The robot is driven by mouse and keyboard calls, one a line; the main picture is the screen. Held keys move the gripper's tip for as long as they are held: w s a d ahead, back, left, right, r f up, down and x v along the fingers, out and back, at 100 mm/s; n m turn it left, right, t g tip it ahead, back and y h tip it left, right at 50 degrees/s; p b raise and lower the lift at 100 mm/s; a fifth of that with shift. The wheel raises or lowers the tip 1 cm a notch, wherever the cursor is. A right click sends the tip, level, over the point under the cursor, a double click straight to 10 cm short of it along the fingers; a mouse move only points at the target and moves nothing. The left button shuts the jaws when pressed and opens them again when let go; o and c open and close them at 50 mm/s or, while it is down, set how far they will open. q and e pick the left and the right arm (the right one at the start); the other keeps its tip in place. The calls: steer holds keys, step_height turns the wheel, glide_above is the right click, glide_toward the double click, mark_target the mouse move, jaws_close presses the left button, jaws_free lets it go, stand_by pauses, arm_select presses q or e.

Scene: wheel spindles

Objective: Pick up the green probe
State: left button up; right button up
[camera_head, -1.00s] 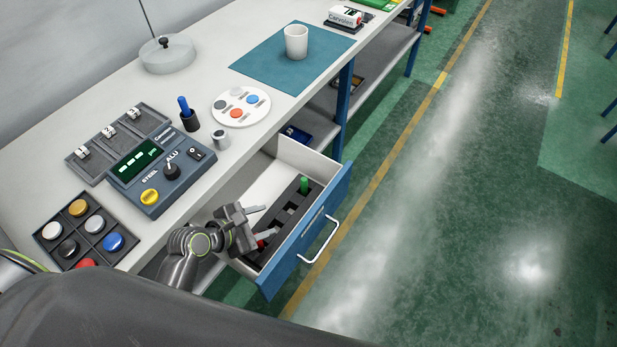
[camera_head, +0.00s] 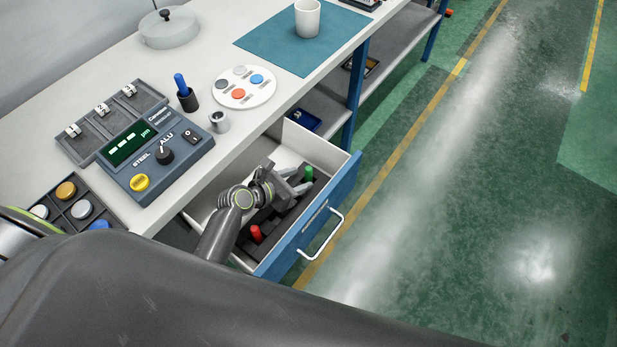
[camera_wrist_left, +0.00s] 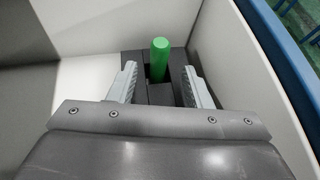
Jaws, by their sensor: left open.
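The green probe (camera_head: 308,174) stands upright in a slot at the far end of the dark rack (camera_head: 244,243) inside the open drawer. My left gripper (camera_head: 299,179) is inside the drawer, open and close to the probe. In the left wrist view, the green probe (camera_wrist_left: 159,58) shows ahead between the two open fingers (camera_wrist_left: 160,84), apart from both. Its lower end is hidden in the rack. My right gripper is not in view.
A red probe (camera_head: 256,234) stands at the near end of the rack. The blue drawer front (camera_head: 330,205) and white drawer walls (camera_head: 318,146) enclose the gripper. A control box (camera_head: 158,155), a cup (camera_head: 307,18) and a blue-handled tool (camera_head: 182,88) are on the bench.

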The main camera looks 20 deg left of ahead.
mark_target(306, 175)
arm_select(q)
steer(key=x, duration=0.4)
steer(key=shift+w+d+r, duration=0.1)
steer(key=shift+w+d, duration=0.1)
steer(key=shift+w, duration=0.25)
jaws_close()
